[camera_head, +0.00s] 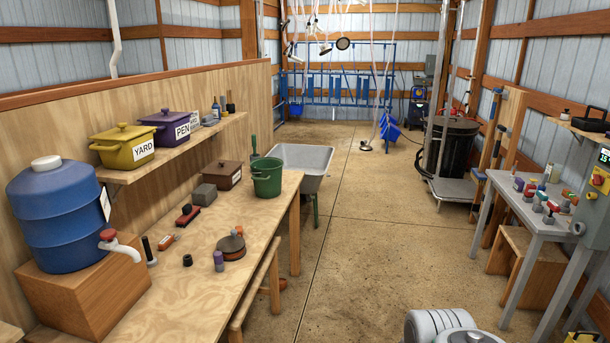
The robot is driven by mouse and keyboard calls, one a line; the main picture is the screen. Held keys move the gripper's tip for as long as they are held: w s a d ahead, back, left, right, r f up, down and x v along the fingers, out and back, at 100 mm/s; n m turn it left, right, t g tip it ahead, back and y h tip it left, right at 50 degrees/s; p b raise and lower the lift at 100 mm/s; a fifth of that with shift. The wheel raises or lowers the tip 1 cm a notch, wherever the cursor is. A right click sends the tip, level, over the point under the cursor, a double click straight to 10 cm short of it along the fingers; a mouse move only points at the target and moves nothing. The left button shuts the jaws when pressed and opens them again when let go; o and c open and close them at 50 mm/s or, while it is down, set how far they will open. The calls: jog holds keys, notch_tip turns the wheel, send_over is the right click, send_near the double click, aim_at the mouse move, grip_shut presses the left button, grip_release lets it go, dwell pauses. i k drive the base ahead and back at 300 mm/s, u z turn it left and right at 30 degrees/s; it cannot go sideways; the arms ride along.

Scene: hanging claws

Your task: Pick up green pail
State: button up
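The green pail (267,184) stands upright on the wooden workbench (196,285), near its far right end.
A blue water barrel (58,215) sits on a wooden block at left. A shelf above the bench carries a yellow pot (123,147) and a purple pot (168,127). Small tools lie on the bench. The concrete floor (372,230) is open, with a grey table (543,222) at right.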

aim_at(266, 173)
jog(key=i, duration=3.6)
jog(key=u, duration=4.05)
